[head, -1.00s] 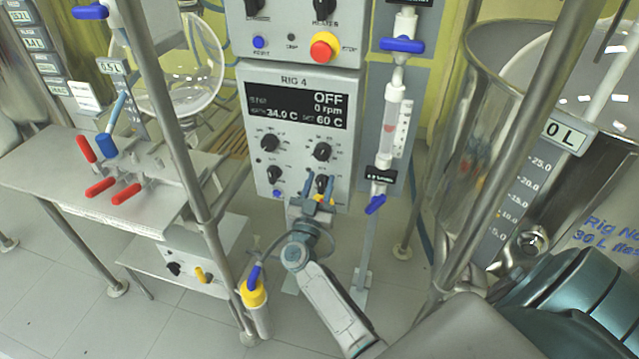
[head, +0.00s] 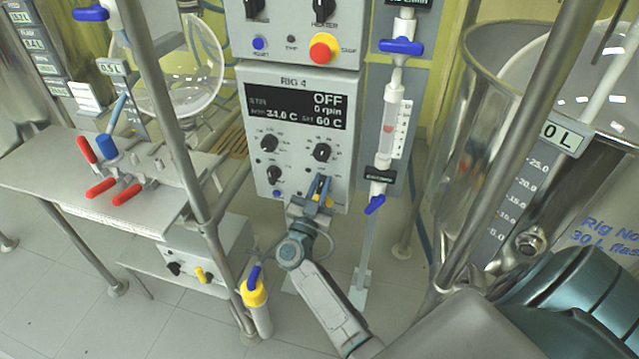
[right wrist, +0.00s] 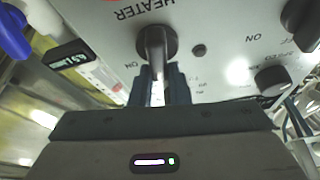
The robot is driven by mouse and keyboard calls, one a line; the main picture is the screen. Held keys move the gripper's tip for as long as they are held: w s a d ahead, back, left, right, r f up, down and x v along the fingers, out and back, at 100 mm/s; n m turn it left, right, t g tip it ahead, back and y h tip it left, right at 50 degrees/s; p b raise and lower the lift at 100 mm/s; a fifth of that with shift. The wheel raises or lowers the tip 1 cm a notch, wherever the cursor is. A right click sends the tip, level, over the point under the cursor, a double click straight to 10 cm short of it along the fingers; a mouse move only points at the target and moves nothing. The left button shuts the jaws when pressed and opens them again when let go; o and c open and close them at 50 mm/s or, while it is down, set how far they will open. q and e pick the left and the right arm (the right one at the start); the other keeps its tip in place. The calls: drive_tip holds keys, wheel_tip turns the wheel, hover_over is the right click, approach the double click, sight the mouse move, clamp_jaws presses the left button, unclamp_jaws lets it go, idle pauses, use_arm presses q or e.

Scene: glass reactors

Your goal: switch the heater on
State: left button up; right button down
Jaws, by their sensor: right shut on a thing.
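The RIG 4 control box (head: 262,175) stands in the middle of the head view, with several dark knobs. Its display (head: 297,106) reads OFF, 0 rpm and a set value of 60 C. My right gripper (head: 321,186) is at the lower right knob and hides most of it. In the right wrist view that heater knob (right wrist: 156,42) has HEATER lettering beside it, upside down. My right gripper (right wrist: 158,85) is shut on its grip bar. ON lettering shows left of the knob. A small dark lamp (right wrist: 198,50) is on its right. My left gripper is not in view.
A red stop button (head: 324,46) is on the box above. A flow tube with blue valves (head: 389,130) stands close on the right. Metal posts (head: 165,110) cross on both sides. A large glass vessel (head: 478,130) is at the right.

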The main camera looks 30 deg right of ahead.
drive_tip(key=m+g, duration=0.1)
drive_tip(key=m, duration=0.1)
drive_tip(key=m+g, duration=0.1)
drive_tip(key=m, duration=0.2)
drive_tip(key=shift+s+d+f+g+h, duration=0.1)
drive_tip(key=shift+s+d+g+h, duration=0.1)
drive_tip(key=shift+g+h, duration=0.15)
drive_tip(key=m+g, duration=0.2)
drive_tip(key=m, duration=0.1)
drive_tip(key=shift+s+d+f+m+h, duration=0.1)
drive_tip(key=shift+s+f+m+h, duration=0.05)
drive_tip(key=shift+m+h, duration=0.15)
drive_tip(key=m, duration=0.2)
drive_tip(key=shift+f+m+g, duration=0.1)
drive_tip(key=shift+m+g, duration=0.2)
drive_tip(key=shift+g, duration=0.05)
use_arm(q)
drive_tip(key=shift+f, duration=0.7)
use_arm(e)
drive_tip(key=shift+s+d+f+m+g, duration=0.1)
drive_tip(key=shift+m+g, duration=0.2)
drive_tip(key=shift+m, duration=0.4)
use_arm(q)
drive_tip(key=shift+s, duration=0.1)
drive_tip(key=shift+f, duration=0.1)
use_arm(e)
drive_tip(key=c, duration=1.4)
unclamp_jaws()
